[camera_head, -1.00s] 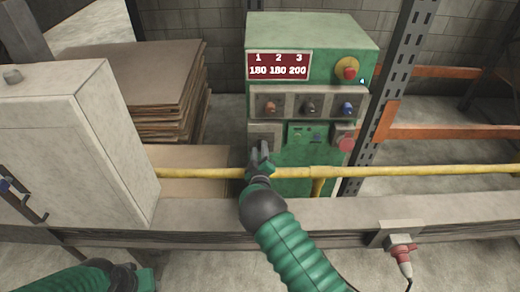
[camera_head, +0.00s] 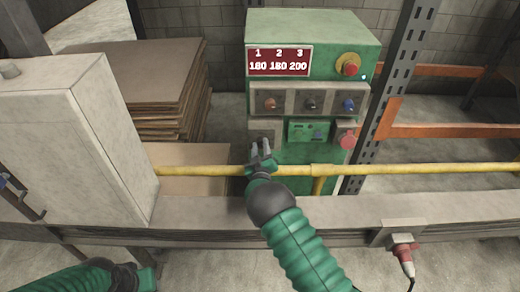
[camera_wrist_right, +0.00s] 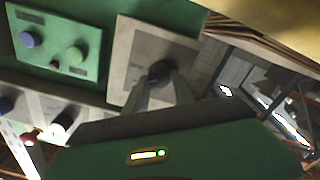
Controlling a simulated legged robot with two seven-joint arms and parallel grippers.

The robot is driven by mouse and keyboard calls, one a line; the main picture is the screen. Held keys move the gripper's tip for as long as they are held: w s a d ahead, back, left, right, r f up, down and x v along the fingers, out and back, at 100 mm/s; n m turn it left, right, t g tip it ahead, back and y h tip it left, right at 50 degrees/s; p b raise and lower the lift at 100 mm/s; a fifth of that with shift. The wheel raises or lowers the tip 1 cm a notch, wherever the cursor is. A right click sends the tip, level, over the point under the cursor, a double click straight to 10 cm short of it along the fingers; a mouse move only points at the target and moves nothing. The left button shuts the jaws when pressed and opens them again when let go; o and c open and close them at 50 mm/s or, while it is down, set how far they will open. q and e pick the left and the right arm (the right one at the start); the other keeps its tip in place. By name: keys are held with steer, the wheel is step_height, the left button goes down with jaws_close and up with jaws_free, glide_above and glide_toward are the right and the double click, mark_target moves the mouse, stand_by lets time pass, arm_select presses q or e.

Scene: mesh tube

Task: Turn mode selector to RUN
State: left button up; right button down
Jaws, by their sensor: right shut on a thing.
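The mode selector is a small dark knob (camera_wrist_right: 160,70) on a square grey plate (camera_wrist_right: 133,55), at the left of the green control box's lower row. The same plate shows in the head view (camera_head: 263,130), with the knob hidden behind my fingers. My right gripper (camera_head: 261,149) is in front of this plate. In the right wrist view its two fingers (camera_wrist_right: 161,82) are shut on the knob, one on each side. The lettering on the plate is too small to read. My left gripper (camera_head: 140,277) is at the lower left, partly cut off, and its jaws are unclear.
The green box (camera_head: 310,25) has a 180 180 200 display, a red stop button (camera_head: 349,65), a row of three knobs and a lower red button (camera_head: 348,141). A yellow pipe (camera_head: 420,169) crosses in front. A grey cabinet (camera_head: 75,130) stands left.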

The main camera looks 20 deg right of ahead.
steer(key=m+b, duration=0.1)
steer(key=m, duration=0.1)
steer(key=f+m+b, duration=0.1)
steer(key=m, duration=0.1)
steer(key=shift+s+d+f, duration=0.15)
steer(key=shift+s+f, duration=0.05)
steer(key=shift+r+m+b, duration=0.1)
steer(key=shift+m+b, duration=0.65)
steer(key=shift+m, duration=0.35)
steer(key=c, duration=1.3)
jaws_free()
steer(key=shift+o, duration=1.3)
steer(key=shift+w, duration=0.3)
steer(key=shift+s+r, duration=0.2)
steer(key=shift+r, duration=0.05)
steer(key=v, duration=1.6)
steer(key=shift+s, duration=0.25)
